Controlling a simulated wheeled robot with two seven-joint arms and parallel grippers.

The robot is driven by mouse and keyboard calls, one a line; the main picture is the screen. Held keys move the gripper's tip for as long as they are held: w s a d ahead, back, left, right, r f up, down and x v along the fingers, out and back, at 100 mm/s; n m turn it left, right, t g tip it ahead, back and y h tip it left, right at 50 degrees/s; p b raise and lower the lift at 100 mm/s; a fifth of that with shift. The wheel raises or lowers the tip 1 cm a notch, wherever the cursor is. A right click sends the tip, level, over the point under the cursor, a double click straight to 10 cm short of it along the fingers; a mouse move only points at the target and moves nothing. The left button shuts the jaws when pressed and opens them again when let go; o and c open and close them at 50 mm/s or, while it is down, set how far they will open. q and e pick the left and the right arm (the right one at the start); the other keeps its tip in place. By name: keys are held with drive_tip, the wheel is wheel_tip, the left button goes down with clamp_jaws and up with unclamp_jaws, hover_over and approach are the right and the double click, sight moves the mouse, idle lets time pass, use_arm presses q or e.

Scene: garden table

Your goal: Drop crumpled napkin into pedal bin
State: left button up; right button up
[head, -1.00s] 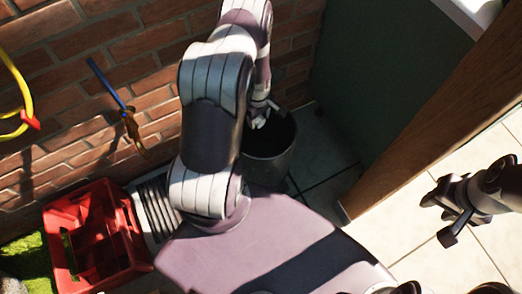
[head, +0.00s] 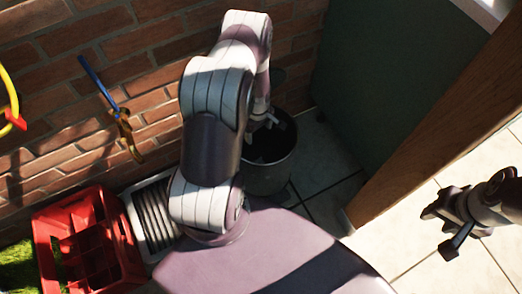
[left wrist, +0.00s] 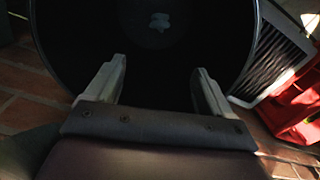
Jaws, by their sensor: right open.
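The dark pedal bin (head: 268,183) stands on the tiles against the brick wall, its round mouth open upward. My left gripper (head: 267,119) is over the bin's mouth. In the left wrist view the two fingers of my left gripper (left wrist: 157,85) are spread wide with nothing between them. Beyond them the inside of the bin (left wrist: 246,75) is dark, and a small pale crumpled napkin (left wrist: 160,21) lies inside it, apart from the fingers. My right gripper (head: 438,232) is open and empty over the pale tiles at the right.
A red crate (head: 118,232) with compartments stands on the floor at the left, beside a ribbed grate (head: 152,215). A blue-handled tool (head: 108,95) hangs on the brick wall. A green panel (head: 375,95) and a wooden post (head: 440,120) bound the bin's right side.

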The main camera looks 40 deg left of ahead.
use_arm(q)
wheel_tip(320, 180, up, 8)
drive_tip(key=p, duration=0.3)
drive_tip(key=shift+f, duration=0.25)
